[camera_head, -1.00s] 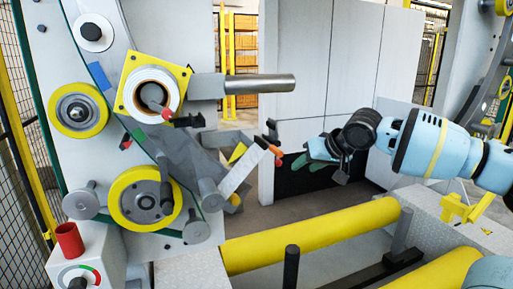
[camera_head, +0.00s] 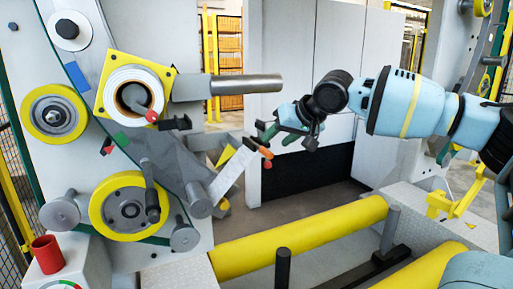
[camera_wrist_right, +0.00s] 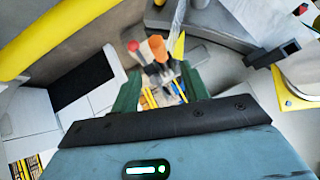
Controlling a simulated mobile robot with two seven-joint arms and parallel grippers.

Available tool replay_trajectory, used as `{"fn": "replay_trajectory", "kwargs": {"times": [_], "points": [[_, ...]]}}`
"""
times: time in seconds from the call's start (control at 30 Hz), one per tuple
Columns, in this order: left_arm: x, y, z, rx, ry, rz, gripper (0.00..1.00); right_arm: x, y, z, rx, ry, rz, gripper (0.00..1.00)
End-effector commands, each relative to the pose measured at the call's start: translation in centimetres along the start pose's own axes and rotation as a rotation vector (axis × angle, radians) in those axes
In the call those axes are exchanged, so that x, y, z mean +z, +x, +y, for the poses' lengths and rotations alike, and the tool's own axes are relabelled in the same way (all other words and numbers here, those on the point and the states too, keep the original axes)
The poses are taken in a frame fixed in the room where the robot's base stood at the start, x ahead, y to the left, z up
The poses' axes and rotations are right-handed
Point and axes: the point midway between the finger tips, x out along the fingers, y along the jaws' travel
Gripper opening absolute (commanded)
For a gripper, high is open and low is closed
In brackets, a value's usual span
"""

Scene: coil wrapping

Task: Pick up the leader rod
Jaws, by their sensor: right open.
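The leader rod (camera_head: 265,153), with an orange grip and a red tip, sits at the upper end of a white leader strip (camera_head: 228,175) beside the coil machine. In the right wrist view, the orange end of the leader rod (camera_wrist_right: 158,47) shows beyond the fingertips, roughly in line with the gap. My right gripper (camera_head: 277,135) has green fingers, spread open and pointing left, just right of and slightly above the rod. It also shows in the right wrist view (camera_wrist_right: 158,88). No hold on the rod shows; exact clearance cannot be told. My left gripper is not in view.
The machine's white spool (camera_head: 133,93) on a yellow plate and a grey metal shaft (camera_head: 240,85) stand at upper left. A yellow roller (camera_head: 300,237) runs across below. A grey cabinet (camera_head: 300,55) stands behind the gripper.

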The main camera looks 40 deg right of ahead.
Motion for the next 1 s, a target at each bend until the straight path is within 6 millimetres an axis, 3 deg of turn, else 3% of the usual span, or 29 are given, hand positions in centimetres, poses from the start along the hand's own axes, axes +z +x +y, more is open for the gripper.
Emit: {"fn": "replay_trajectory", "kwargs": {"times": [0.4, 0.77, 1.0], "points": [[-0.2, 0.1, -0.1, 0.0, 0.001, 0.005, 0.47, 0.1, 4.5, -0.1, 0.003, -0.001, -0.002, 0.45], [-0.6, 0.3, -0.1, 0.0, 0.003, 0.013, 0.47, 0.0, 5.1, -0.2, 0.0, -0.001, 0.001, 0.45], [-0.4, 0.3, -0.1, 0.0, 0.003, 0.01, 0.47, 0.0, 5.1, -0.2, 0.0, -0.001, 0.001, 0.14]]}}
